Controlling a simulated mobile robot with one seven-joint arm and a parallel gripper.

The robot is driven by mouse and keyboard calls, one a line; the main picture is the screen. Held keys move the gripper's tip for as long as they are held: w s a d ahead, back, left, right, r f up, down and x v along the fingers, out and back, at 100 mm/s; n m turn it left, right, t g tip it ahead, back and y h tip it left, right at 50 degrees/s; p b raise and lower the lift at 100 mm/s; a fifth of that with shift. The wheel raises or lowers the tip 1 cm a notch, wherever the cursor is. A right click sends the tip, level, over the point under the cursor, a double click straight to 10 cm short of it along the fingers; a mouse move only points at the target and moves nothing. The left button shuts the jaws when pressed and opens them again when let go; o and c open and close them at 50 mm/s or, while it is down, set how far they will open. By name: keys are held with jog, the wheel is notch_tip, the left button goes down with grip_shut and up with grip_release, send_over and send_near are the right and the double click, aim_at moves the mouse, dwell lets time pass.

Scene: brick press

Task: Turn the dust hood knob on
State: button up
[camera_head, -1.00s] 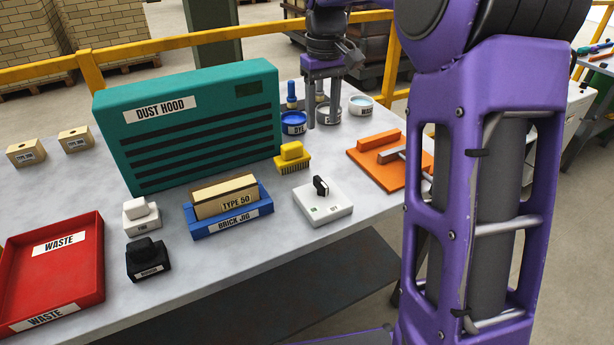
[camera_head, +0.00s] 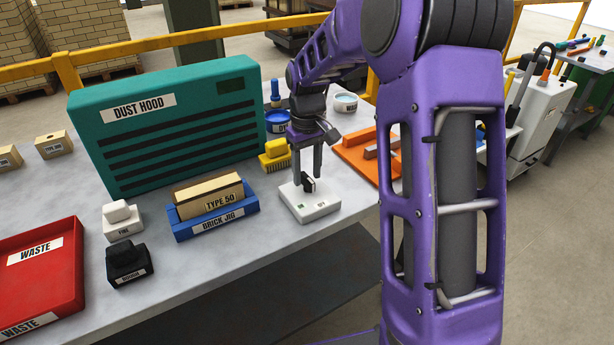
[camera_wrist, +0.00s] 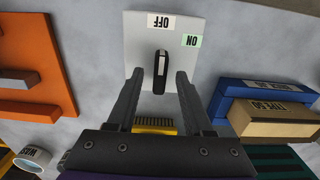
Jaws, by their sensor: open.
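The dust hood knob is a black knob (camera_head: 309,185) with a pale stripe on top, set on a white switch plate (camera_head: 325,207) near the table's front edge. In the wrist view the knob (camera_wrist: 161,72) stands on the plate (camera_wrist: 140,45); its stripe points toward the OFF label (camera_wrist: 161,22), with the green ON label (camera_wrist: 191,41) beside it. My gripper (camera_head: 307,183) is open above the plate. In the wrist view its fingers (camera_wrist: 160,75) lie on either side of the knob's near end, with gaps on both sides. The teal dust hood (camera_head: 180,130) stands behind.
A yellow brush (camera_head: 275,154) sits close behind the plate. The blue brick jig (camera_head: 213,224) holding a brick (camera_head: 208,197) is to the left. An orange board (camera_head: 350,155) lies behind right. Black (camera_head: 127,262) and white (camera_head: 122,220) blocks and a red waste tray (camera_head: 72,275) are further left.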

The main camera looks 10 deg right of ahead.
jog(key=shift+f, duration=0.45)
jog(key=shift+c, duration=0.2)
grip_shut()
jog(key=m+p, duration=0.1)
jog(key=m, duration=0.5)
jog(key=shift+r+p, duration=0.1)
jog(key=shift+p, duration=0.2)
jog(key=m+p, duration=0.1)
jog(key=m, duration=0.4)
jog(key=shift+m, duration=0.4)
